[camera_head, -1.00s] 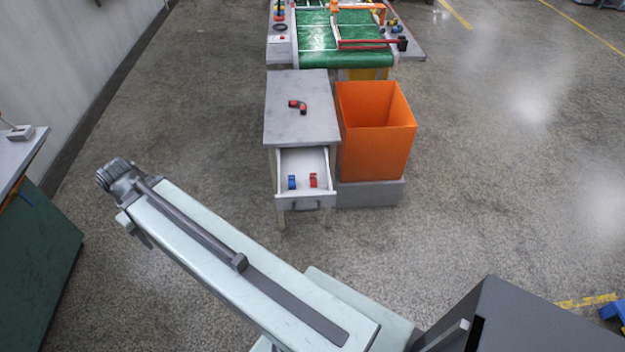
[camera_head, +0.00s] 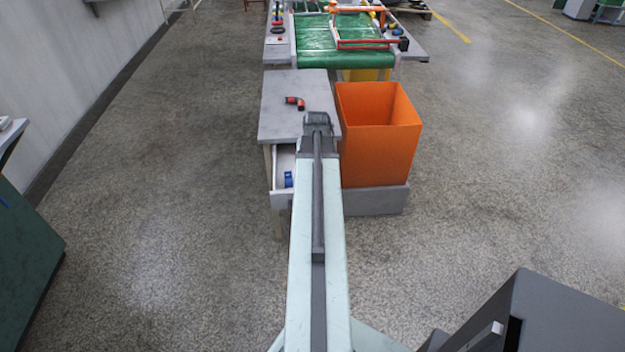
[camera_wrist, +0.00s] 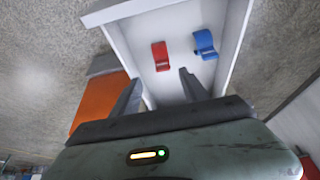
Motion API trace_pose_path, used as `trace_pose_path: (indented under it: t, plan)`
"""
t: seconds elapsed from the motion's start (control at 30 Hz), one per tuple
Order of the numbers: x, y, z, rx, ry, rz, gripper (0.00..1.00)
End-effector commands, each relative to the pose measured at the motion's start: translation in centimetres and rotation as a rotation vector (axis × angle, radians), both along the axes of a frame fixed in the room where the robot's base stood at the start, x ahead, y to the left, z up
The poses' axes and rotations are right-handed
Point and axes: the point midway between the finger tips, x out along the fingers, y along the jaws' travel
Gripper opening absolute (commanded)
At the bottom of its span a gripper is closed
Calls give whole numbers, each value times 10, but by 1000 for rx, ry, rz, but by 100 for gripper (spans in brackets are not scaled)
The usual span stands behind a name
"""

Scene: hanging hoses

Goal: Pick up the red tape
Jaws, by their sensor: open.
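The red tape (camera_wrist: 161,56) lies in the open white drawer (camera_wrist: 113,13), seen in the wrist view. A blue tape (camera_wrist: 204,44) lies to its right in the same drawer. My gripper (camera_wrist: 158,85) is open and empty, with its two fingers apart and pointing toward the drawer. The red tape shows beyond the fingertips, apart from them. In the head view my arm covers the red tape and most of the drawer (camera_head: 279,199). The blue tape (camera_head: 288,179) shows just left of my arm. My fingers are hidden in that view.
The drawer belongs to a small grey-topped table (camera_head: 285,85) with a red and black fitting (camera_head: 295,102) on top. An orange bin (camera_head: 380,140) stands right beside it. A green conveyor (camera_head: 340,35) is behind. Open floor lies to the left.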

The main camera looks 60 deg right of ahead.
Motion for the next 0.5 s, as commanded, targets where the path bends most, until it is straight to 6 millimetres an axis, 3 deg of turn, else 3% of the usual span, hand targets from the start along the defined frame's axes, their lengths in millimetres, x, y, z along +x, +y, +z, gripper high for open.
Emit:
trace_pose_path:
  t: [0.1,0.33,0.5]
  plan:
    - [4,-5,-20,1,1,0,53]
    - [7,-7,-28,1,1,0,53]
    - [15,-13,-57,1,1,0,53]
